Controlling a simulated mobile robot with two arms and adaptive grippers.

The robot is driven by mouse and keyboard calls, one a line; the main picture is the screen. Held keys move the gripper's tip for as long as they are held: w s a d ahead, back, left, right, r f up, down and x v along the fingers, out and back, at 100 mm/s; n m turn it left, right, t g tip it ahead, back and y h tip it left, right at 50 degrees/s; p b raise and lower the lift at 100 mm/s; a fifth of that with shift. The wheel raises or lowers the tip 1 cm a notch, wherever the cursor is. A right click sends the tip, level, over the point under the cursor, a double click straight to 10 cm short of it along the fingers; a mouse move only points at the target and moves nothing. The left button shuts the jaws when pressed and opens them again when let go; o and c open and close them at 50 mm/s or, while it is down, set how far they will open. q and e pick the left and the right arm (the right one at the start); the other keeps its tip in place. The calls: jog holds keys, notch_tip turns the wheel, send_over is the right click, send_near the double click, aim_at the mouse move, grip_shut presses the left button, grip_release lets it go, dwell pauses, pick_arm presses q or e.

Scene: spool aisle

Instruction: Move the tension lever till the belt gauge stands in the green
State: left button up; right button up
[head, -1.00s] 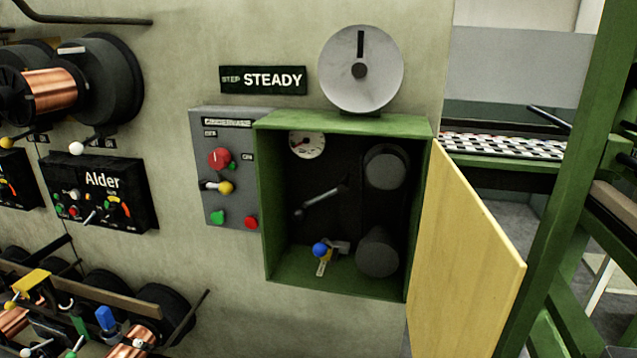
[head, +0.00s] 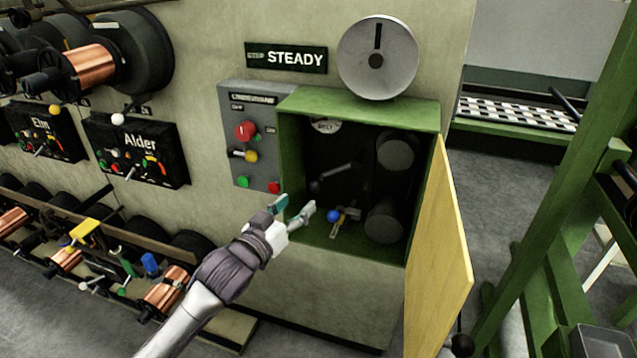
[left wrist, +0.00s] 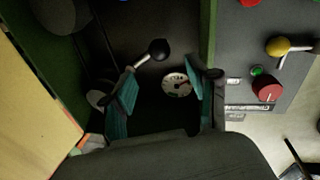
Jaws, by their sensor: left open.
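The open green box (head: 360,112) on the machine wall holds a lever with a dark knob (head: 316,187), its arm slanting down to the left. The knob also shows in the left wrist view (left wrist: 158,48). The white belt gauge (head: 326,125) is partly hidden under the box's top edge; it shows between my fingers in the left wrist view (left wrist: 176,86), too small to read its needle or colours. My left gripper (head: 297,208) is open and empty at the box's lower left front, apart from the knob. My right gripper is not in view.
A blue-knobbed handle (head: 334,216) with a tag sits low in the box, beside dark rollers (head: 384,221). The yellow door (head: 440,255) hangs open at right. A grey switch panel (head: 240,120) adjoins the box's left side. A STEADY sign (head: 287,58) is above.

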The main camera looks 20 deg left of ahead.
aim_at(312, 189)
pick_arm(q)
jog(key=x, duration=0.9)
jog(key=shift+w, duration=0.1)
grip_shut()
jog(key=shift+p, duration=0.3)
